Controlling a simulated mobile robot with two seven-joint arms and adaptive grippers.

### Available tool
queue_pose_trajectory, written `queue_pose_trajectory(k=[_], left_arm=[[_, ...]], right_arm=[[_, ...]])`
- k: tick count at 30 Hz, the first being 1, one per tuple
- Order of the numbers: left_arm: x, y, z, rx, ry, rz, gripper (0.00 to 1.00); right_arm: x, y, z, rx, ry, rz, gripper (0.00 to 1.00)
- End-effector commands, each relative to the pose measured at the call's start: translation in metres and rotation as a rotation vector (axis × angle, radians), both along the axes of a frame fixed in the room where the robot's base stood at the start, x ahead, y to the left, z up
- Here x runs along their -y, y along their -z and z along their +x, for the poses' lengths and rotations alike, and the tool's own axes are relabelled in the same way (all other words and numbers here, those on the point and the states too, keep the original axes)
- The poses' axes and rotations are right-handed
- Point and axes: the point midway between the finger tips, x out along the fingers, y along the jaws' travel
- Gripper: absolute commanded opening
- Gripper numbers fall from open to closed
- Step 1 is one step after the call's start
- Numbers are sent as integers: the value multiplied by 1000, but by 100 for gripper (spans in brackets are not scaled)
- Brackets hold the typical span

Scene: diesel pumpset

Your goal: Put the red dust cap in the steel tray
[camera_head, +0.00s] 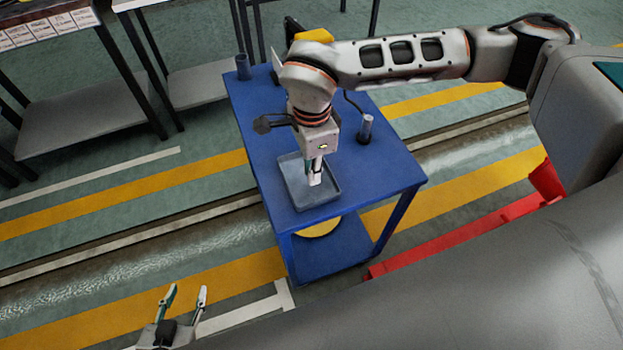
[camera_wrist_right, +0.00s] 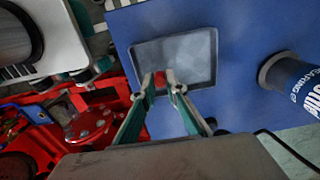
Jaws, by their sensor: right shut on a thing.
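The steel tray (camera_head: 300,201) is a shallow grey square tray on the blue table, near its front edge; it also shows in the right wrist view (camera_wrist_right: 193,46). My right gripper (camera_head: 315,181) points down over the tray. In the right wrist view my right gripper (camera_wrist_right: 161,79) is shut on the small red dust cap (camera_wrist_right: 159,77), which shows between the fingertips against the tray. I cannot tell whether the cap touches the tray floor. The cap is hidden in the head view. My left gripper (camera_head: 186,294) is open and empty, low at the left, away from the table.
The blue table (camera_head: 390,178) carries a dark blue cylinder (camera_head: 243,67) at the back left and a labelled bottle (camera_head: 365,129) right of the tray. Red machinery (camera_wrist_right: 85,120) shows at the left in the right wrist view. Grey benches (camera_head: 90,110) stand at the back left.

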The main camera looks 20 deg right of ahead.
Motion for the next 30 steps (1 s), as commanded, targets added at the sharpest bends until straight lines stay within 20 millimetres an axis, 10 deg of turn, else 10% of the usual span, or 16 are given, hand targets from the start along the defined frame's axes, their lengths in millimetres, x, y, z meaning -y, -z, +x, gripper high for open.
queue_pose_trajectory(k=[11, 23, 25, 30], left_arm=[[0, 5, 0, -2, 2, 5, 40], [-1, 5, -1, -3, 2, 7, 40], [-1, 5, -2, -4, 1, 6, 40], [-1, 6, -2, -5, 1, 5, 40]], right_arm=[[0, 43, -1, -3, 0, 0, 0], [0, 46, 0, -1, 0, -1, 0], [0, 46, 0, 0, 0, 0, 25], [0, 46, 0, 0, 0, 0, 29]])
